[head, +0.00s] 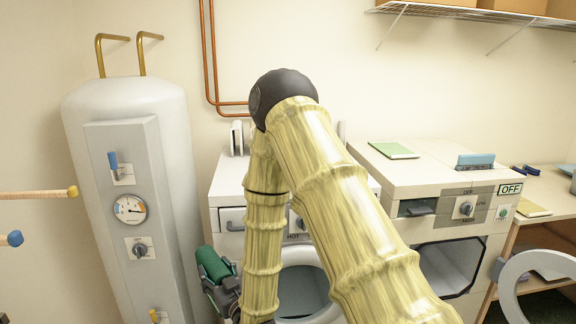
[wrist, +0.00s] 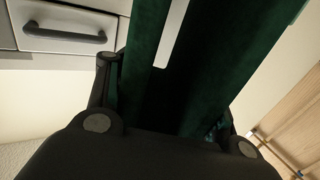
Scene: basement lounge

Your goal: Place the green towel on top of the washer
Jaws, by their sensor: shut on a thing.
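The dark green towel (head: 213,264) is held in my gripper (head: 222,290), low in front of the gap between the tank and the left machine. In the wrist view the towel (wrist: 205,75) fills the space between the dark fingers and shows a pale stripe. The left machine, which looks like the washer (head: 228,185), has a white top, a front drawer, a knob marked HOT and a round door. My arm crosses in front of it and hides much of its top and front. The towel is below the level of that top and apart from it.
White items (head: 237,138) stand at the back of the left machine's top. The right machine (head: 420,172) carries a green book (head: 393,150) and a blue object (head: 475,161); its round door (head: 520,285) is swung open. A white tank (head: 130,200) stands left.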

